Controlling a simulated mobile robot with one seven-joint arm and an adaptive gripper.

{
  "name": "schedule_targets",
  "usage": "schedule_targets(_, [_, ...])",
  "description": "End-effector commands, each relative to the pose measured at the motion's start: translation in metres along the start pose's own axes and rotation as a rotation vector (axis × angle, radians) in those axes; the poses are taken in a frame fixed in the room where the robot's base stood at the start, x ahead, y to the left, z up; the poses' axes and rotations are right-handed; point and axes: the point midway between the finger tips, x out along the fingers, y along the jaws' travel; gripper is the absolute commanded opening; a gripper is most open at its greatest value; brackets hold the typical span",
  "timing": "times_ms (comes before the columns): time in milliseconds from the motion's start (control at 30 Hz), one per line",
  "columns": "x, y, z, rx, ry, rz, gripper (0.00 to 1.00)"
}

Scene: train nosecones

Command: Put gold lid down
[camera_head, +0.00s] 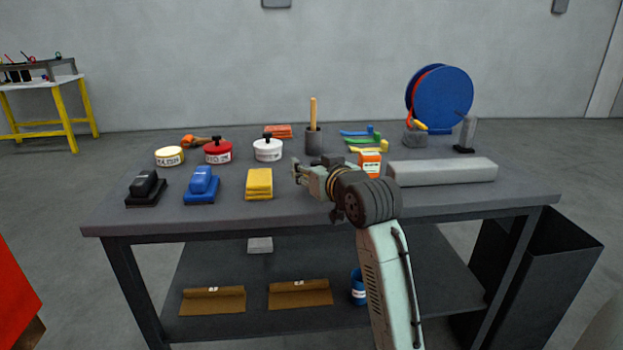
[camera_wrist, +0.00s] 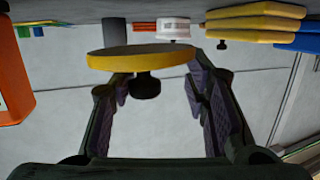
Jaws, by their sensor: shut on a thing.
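The gold lid (camera_wrist: 140,58) shows close up in the wrist view, a flat disc with a gold rim and a black knob. The knob points down in that upside-down picture, so the lid is upright. My gripper (camera_wrist: 160,100) is shut on the lid, with the knob between its fingers; the exact contact is hard to see. In the head view my gripper (camera_head: 297,173) is low over the middle of the table (camera_head: 330,203), and I cannot make out the lid there. A yellow-banded tin (camera_head: 169,156) without a knob stands at the left.
A red tin (camera_head: 218,151) and a white tin (camera_head: 268,150) stand behind. An orange bottle (camera_head: 370,164) and a grey bar (camera_head: 442,172) are at the right. The table's front edge is near.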

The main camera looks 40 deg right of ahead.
Motion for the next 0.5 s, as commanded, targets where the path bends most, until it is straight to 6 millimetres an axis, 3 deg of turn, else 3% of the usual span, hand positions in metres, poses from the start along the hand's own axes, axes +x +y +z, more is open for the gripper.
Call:
schedule_targets(300, [0.007,0.001,0.032,0.002,-0.001,0.001,0.15])
schedule_targets(500, [0.008,0.001,0.034,0.0,0.001,0.0,0.15])
